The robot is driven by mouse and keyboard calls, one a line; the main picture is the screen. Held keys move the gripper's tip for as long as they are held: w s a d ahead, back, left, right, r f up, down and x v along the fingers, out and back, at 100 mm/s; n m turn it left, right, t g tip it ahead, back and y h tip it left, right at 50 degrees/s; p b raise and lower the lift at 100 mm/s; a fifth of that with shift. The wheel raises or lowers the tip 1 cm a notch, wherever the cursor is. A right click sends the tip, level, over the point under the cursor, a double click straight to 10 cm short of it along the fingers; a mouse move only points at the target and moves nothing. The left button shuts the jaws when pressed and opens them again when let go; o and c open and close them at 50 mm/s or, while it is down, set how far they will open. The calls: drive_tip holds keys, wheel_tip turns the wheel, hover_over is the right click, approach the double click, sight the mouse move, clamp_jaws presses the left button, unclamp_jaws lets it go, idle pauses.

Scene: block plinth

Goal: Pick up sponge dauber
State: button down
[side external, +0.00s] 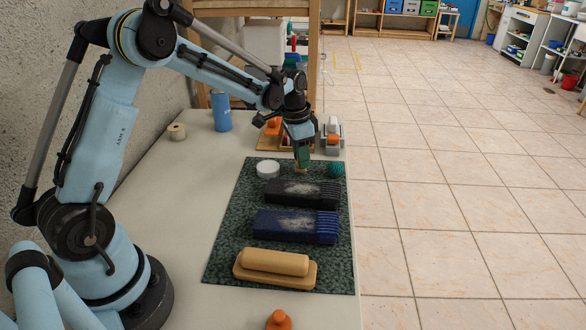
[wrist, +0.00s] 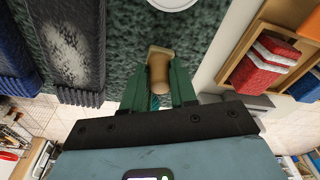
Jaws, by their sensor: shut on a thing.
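The sponge dauber, a small tan cylinder with a wider pale end, is between my gripper's green fingers (wrist: 158,78) in the wrist view (wrist: 159,66). My gripper is shut on it. In the side view my gripper (side external: 302,162) points down at the far part of the dark green mat (side external: 222,262), and only a small tan bit of the dauber (side external: 301,169) shows below the fingers. I cannot tell whether it touches the mat.
A blue can (side external: 221,112) stands behind.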

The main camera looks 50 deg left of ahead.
drive_tip(key=r, duration=0.2)
drive_tip(key=d+r, duration=0.1)
drive_tip(key=r, duration=0.1)
drive_tip(key=shift+s+d, duration=0.2)
drive_tip(key=s+d+r, duration=0.3)
drive_tip(key=d+r, duration=0.3)
drive_tip(key=d, duration=0.3)
drive_tip(key=shift+s+d, duration=0.3)
drive_tip(key=shift+a, duration=0.1)
idle(0.3)
hover_over(270, 166)
drive_tip(key=f, duration=0.2)
drive_tip(key=shift+s+a+f, duration=0.1)
drive_tip(key=shift+f, duration=1.4)
drive_tip(key=shift+s+a+f, duration=0.1)
drive_tip(key=shift+f, duration=1.35)
drive_tip(key=shift+f, duration=0.6)
wheel_tip(270, 166, up, 7)
idle(0.7)
